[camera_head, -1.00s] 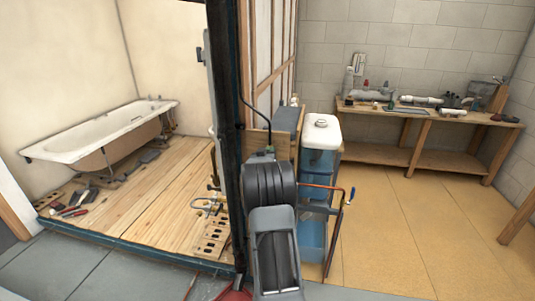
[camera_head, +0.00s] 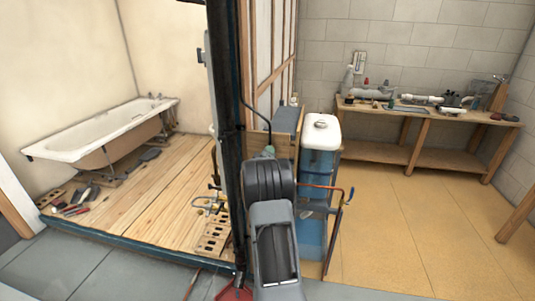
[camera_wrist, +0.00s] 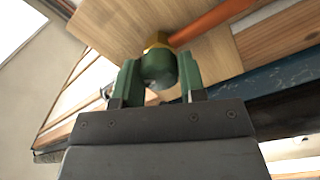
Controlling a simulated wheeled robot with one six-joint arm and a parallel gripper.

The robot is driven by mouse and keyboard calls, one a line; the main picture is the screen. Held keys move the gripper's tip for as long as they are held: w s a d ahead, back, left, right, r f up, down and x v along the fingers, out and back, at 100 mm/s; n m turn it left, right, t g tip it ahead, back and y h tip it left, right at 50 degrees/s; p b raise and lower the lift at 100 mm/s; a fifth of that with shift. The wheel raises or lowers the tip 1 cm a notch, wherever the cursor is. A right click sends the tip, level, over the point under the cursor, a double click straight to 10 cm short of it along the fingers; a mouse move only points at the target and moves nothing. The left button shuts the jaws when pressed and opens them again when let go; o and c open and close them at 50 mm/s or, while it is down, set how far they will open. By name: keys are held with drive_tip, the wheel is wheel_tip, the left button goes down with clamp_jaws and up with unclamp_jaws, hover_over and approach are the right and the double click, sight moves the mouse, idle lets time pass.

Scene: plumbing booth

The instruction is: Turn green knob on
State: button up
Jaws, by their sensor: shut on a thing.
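In the wrist view the green knob (camera_wrist: 158,67) sits on a brass fitting (camera_wrist: 157,41) in front of a wooden board. An orange-copper pipe (camera_wrist: 208,24) runs from the fitting to the upper right. My gripper (camera_wrist: 158,78) has its two green fingers on either side of the knob and is shut on it. In the head view my arm covers most of this spot. A small greenish part (camera_head: 269,150) shows above the arm, but I cannot tell whether it is finger or knob.
A dark post (camera_head: 230,130) stands just left of my arm. A white-topped blue tank (camera_head: 320,165) and a copper pipe with a blue tap (camera_head: 351,194) are close on the right. A bathtub (camera_head: 100,130) is at left, a workbench (camera_head: 430,115) at back right. Yellow floor (camera_head: 400,240) is clear.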

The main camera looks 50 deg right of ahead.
drive_tip(key=n, duration=0.3)
drive_tip(key=shift+n+p, duration=0.3)
drive_tip(key=shift+p, duration=0.05)
drive_tip(key=shift+n+p, duration=0.35)
drive_tip(key=shift+n, duration=1.45)
drive_tip(key=shift+f, duration=0.1)
drive_tip(key=o, duration=0.9)
drive_tip(key=shift+a, duration=0.1)
drive_tip(key=b+v, duration=0.2)
drive_tip(key=v, duration=1.1)
drive_tip(key=shift+s+a, duration=0.2)
drive_tip(key=shift+s, duration=0.1)
